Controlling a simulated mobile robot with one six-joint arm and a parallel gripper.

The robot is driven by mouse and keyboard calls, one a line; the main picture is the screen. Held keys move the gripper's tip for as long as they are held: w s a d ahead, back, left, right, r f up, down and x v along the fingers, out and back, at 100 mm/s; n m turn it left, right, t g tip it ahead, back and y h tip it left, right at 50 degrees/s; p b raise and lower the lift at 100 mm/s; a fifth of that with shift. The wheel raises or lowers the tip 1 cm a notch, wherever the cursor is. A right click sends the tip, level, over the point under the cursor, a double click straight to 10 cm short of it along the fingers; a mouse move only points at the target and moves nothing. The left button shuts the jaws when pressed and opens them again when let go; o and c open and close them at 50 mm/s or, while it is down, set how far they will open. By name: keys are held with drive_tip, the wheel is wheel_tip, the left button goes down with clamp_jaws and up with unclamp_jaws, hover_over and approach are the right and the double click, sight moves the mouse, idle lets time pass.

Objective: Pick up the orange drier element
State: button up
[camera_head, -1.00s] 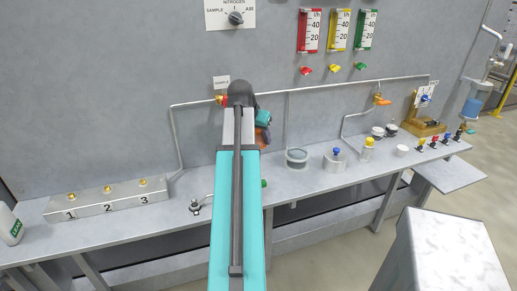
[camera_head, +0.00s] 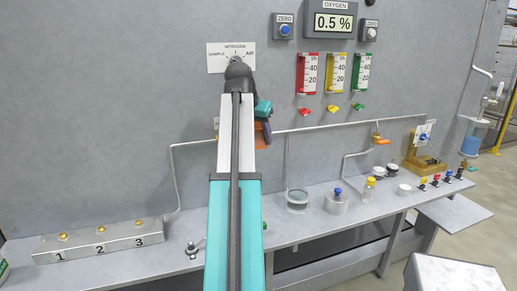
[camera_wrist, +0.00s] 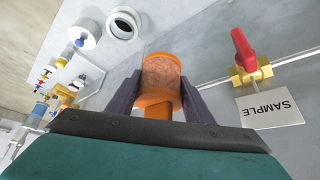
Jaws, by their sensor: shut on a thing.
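The orange drier element (camera_wrist: 160,75) is a short cylinder with an orange rim and a brownish, grainy end face. In the wrist view it sits between the two dark fingers of my gripper (camera_wrist: 158,95), which is shut on it. In the head view my gripper (camera_head: 264,132) is partly hidden behind my own arm, near the wall above the bench. An orange patch of the drier element (camera_head: 258,133) shows there beside the arm. Whether the element touches anything else is hidden.
A red-handled valve (camera_wrist: 244,50) with a SAMPLE tag (camera_wrist: 270,106) is close to the right of the element. A numbered block (camera_head: 100,240) is at left.

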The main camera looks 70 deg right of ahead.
drive_tip(key=shift+r, duration=0.6)
drive_tip(key=shift+s, duration=0.1)
drive_tip(key=shift+s+d+f, duration=0.15)
drive_tip(key=shift+s+d, duration=0.1)
drive_tip(key=shift+s, duration=0.35)
drive_tip(key=s+d+f, duration=0.2)
drive_tip(key=s+f, duration=0.4)
drive_tip(key=f, duration=0.2)
drive_tip(key=s+d+f+b, duration=0.1)
drive_tip(key=s+d+f, duration=0.2)
drive_tip(key=s+f, duration=0.3)
wheel_tip(320, 180, down, 2)
drive_tip(key=shift+d+f, duration=0.15)
drive_tip(key=shift+d, duration=0.1)
drive_tip(key=shift+d, duration=0.2)
idle(0.3)
drive_tip(key=shift+d, duration=0.35)
drive_tip(key=shift+f, duration=0.1)
idle(0.7)
